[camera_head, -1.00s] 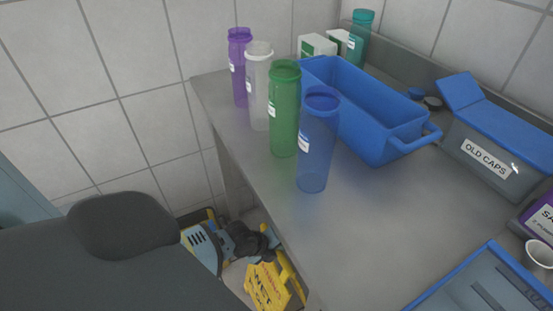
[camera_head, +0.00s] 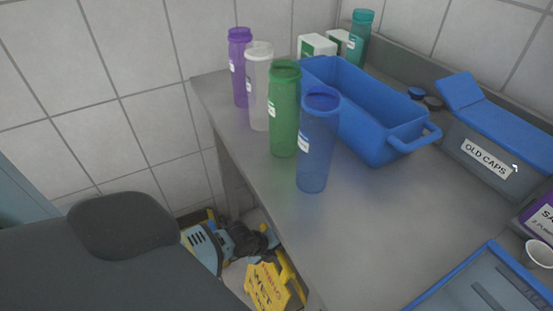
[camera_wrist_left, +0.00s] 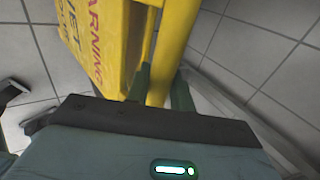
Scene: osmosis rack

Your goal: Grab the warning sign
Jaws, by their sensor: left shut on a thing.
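The yellow warning sign (camera_head: 268,286) stands low beside the table, near the floor, in the head view. Its lettering shows WET. In the left wrist view its yellow panel (camera_wrist_left: 88,35) carries WARNING in red, with a yellow bar beside it. My left gripper (camera_wrist_left: 160,88) has its two dark green fingers on either side of that yellow bar and is shut on it. In the head view the left gripper (camera_head: 266,242) is a small dark shape just above the sign, partly hidden by the table edge. My right gripper is in neither view.
The grey table (camera_head: 350,235) rises right of the sign. Purple (camera_head: 240,70), clear (camera_head: 259,90), green (camera_head: 284,115) and blue (camera_head: 317,145) bottles stand along its left edge. Tiled floor (camera_wrist_left: 245,60) surrounds the sign.

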